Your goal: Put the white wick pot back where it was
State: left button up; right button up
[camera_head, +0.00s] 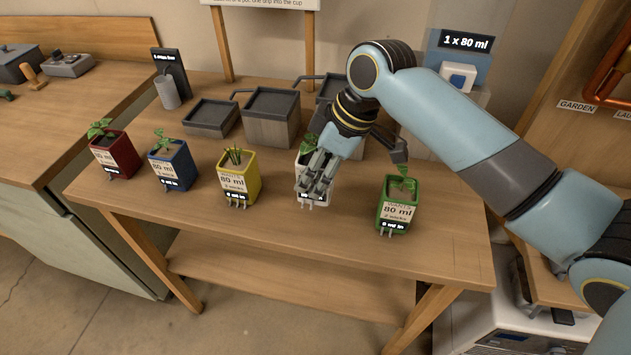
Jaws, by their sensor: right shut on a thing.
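The white wick pot (301,196) is on or just above the wooden table, in the row between the yellow pot (239,182) and the green pot (397,213). My right gripper (318,178) comes down over it from the upper right and is shut on it. The gripper covers much of the pot and its label; some green leaves show behind the fingers. Whether the pot's base touches the table I cannot tell. My left gripper is not in view.
A blue pot (174,170) and a red pot (116,157) stand at the left of the row. A grey cup (167,92) is at the back left and a blue dispenser (459,76) at the back right. The table's front strip is clear.

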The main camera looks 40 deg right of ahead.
notch_tip(320, 180, down, 4)
jog(key=shift+w+r, duration=0.1)
jog(key=shift+w, duration=0.05)
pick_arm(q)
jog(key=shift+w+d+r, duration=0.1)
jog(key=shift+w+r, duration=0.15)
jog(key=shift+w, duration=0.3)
pick_arm(e)
jog(key=shift+f, duration=0.2)
jog(key=o, duration=1.5)
jog(key=shift+f, duration=0.15)
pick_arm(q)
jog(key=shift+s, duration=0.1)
pick_arm(e)
jog(key=shift+r, duration=0.2)
pick_arm(q)
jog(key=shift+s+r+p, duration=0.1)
jog(key=shift+p, duration=0.2)
pick_arm(e)
jog(key=v, duration=1.2)
